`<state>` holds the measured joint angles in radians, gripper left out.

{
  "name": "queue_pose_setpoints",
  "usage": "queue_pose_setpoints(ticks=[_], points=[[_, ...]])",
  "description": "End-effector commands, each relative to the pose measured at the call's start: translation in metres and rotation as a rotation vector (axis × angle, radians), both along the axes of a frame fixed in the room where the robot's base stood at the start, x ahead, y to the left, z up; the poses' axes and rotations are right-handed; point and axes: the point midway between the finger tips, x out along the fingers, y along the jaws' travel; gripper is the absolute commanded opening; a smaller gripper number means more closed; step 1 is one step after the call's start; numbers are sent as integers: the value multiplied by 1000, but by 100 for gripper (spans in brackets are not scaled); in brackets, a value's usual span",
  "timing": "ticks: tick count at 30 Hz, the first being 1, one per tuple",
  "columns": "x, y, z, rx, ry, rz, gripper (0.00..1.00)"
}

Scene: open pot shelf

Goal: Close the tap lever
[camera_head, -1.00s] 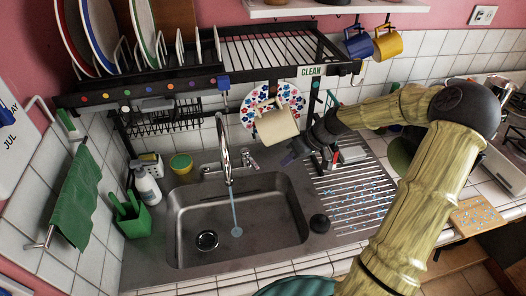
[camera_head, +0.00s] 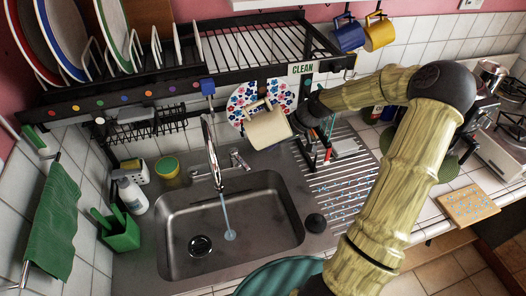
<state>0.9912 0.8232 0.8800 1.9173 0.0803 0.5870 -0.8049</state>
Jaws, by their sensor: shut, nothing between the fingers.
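The chrome tap (camera_head: 211,150) stands at the back of the steel sink (camera_head: 180,205). A thin blue stream of water (camera_head: 226,215) runs from its spout into the basin.
A yellow-green pot (camera_head: 167,167) and a soap bottle (camera_head: 132,195) stand left of the tap. The ribbed drainboard (camera_head: 340,185) lies right.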

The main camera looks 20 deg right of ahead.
Motion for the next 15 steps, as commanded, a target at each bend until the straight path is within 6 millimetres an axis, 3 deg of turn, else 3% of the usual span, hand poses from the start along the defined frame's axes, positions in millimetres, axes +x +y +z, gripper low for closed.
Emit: queue_pose_setpoints(ticks=[15], points=[[16, 48, -62, 3, 4, 8, 0]])
